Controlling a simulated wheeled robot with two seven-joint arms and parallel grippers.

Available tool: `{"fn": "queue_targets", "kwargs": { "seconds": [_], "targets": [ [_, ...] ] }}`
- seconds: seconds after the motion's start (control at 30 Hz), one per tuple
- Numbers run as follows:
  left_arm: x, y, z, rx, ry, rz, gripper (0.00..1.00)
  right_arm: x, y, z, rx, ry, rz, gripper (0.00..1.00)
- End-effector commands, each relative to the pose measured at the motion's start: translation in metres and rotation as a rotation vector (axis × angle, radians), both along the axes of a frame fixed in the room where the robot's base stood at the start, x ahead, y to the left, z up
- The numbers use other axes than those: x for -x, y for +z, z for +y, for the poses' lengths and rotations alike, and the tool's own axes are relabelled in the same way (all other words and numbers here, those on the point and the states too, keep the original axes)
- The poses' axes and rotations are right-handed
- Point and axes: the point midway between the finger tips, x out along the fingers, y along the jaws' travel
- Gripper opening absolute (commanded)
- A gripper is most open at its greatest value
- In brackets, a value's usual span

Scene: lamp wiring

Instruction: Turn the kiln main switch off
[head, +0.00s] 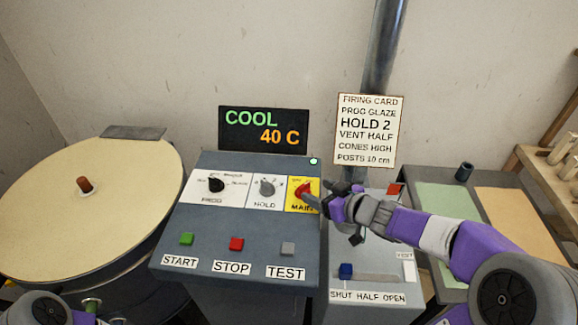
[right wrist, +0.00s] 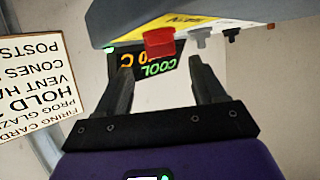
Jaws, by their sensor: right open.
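The kiln main switch is a red knob (head: 303,189) on a yellow plate labelled MAIN at the right end of the control panel (head: 215,222). It also shows in the right wrist view as a red knob (right wrist: 159,42). My right gripper (head: 318,199) is just to the right of the knob. In the right wrist view its fingers (right wrist: 162,68) are apart, with the knob ahead of the gap and nothing held. The fingers partly cover the plate, so I cannot read the knob's position. My left gripper is not in view; only part of my left arm shows at the bottom left.
A black PROG knob (head: 216,185) and grey HOLD knob (head: 267,187) are left of the switch. START, STOP and TEST buttons lie below. The display (head: 263,129) reads COOL 40 C. A firing card (head: 369,130) and a blue vent slider (head: 346,271) are on the right.

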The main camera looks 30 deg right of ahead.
Motion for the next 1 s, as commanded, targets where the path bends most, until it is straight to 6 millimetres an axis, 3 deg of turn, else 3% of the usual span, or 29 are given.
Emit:
{"fn": "queue_targets", "kwargs": {
  "seconds": [0.5, 0.87, 1.0],
  "targets": [
    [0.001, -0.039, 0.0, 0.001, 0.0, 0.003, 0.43, -0.06, -0.029, 0.015, 0.0, 0.002, 0.001, 0.69],
    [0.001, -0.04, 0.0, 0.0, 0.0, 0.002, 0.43, -0.067, -0.029, 0.016, 0.0, 0.0, 0.0, 0.69],
    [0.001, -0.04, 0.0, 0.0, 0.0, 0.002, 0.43, -0.067, -0.029, 0.016, 0.0, 0.0, 0.0, 0.52]
  ]
}}
